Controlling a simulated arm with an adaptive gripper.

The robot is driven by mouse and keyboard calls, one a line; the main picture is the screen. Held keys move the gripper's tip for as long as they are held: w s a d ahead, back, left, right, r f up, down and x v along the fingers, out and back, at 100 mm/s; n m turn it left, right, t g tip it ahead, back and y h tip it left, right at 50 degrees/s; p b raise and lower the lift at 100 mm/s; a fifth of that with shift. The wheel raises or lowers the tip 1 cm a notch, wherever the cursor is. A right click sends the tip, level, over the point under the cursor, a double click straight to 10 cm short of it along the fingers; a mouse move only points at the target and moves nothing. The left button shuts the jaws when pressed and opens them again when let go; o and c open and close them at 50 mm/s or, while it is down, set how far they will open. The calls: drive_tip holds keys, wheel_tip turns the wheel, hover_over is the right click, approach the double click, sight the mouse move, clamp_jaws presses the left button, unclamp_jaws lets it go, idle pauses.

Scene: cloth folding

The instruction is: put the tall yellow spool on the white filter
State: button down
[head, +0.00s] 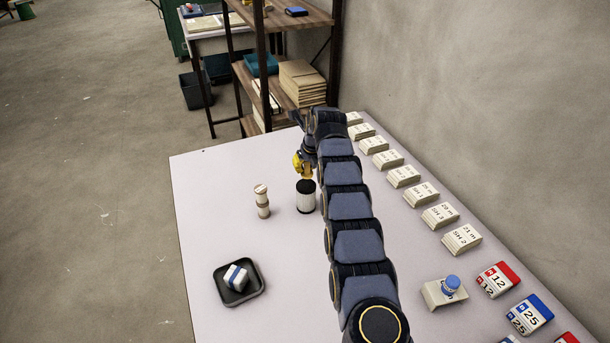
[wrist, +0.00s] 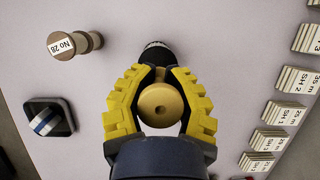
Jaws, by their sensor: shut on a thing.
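The white filter (head: 306,200), a white cylinder with black ends, stands upright on the table just under my gripper. In the wrist view its dark end (wrist: 158,54) shows behind the held spool. My gripper (head: 304,168) has yellow fingers and is shut on the yellow spool (wrist: 160,104), seen end-on with a small hole in its middle. The spool is over or very near the filter's top. I cannot tell whether they touch. In the head view the fingers and arm mostly hide the spool.
A beige and brown spool labelled No 28 (head: 262,201) stands left of the filter. A black tray (head: 219,297) holds a white and blue block. Beige labelled blocks (head: 421,193) line the right edge.

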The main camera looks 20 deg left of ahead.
sight(306, 172)
drive_tip(key=shift+w+a+f, duration=0.1)
drive_tip(key=shift+f, duration=0.1)
drive_tip(key=shift+f, duration=1.65)
drive_tip(key=shift+f, duration=0.15)
drive_tip(key=c, duration=1)
unclamp_jaws()
drive_tip(key=shift+o, duration=0.2)
